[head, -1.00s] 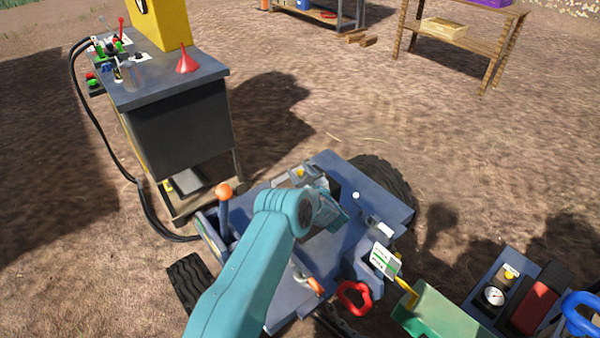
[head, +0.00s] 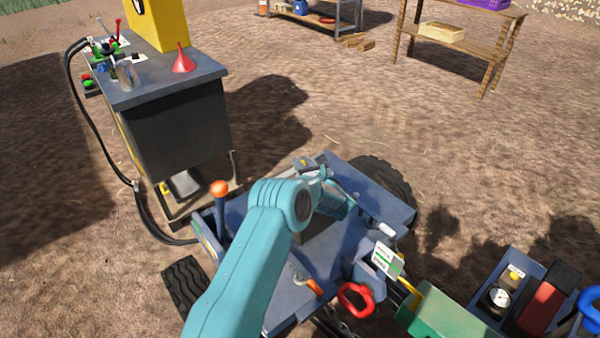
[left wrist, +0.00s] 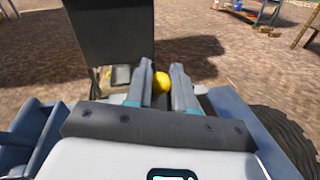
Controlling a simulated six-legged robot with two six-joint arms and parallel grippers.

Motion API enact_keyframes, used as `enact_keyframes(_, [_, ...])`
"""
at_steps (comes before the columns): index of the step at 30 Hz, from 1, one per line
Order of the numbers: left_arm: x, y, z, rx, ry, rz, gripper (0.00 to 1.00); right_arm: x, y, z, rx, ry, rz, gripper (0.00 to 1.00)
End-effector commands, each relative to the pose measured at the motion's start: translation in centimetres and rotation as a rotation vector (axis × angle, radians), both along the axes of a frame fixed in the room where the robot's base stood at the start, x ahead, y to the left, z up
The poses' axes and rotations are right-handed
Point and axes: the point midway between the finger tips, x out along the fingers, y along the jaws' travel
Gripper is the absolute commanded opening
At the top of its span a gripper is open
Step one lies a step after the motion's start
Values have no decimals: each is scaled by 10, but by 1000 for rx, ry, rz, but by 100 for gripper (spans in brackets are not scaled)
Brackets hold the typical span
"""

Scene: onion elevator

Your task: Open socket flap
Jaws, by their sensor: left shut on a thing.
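The socket with its grey flap (head: 303,164) sits at the far edge of the blue wheeled cart (head: 330,240) in the head view. A round yellow knob shows there and, in the left wrist view, the yellow knob (left wrist: 161,82) lies between my left fingers. My left gripper (left wrist: 162,76) is shut on this knob. In the head view my teal left arm covers part of the cart, and the wrist hides most of the fingers. How far the flap is tilted cannot be told. My right gripper is not in view.
An orange-topped lever (head: 220,190) stands at the cart's left. A red ring handle (head: 355,299) and a white-green card (head: 388,260) are at its front right.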

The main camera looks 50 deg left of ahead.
Motion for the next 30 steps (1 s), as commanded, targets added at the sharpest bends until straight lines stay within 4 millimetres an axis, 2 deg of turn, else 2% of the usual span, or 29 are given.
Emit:
enact_keyframes(3, [5,-1,2,5,74,-1,0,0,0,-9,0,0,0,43])
enact_keyframes(12, [12,-2,9,17,216,-1,0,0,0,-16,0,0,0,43])
enact_keyframes(30, [15,-2,12,21,257,-2,0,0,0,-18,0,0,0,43])
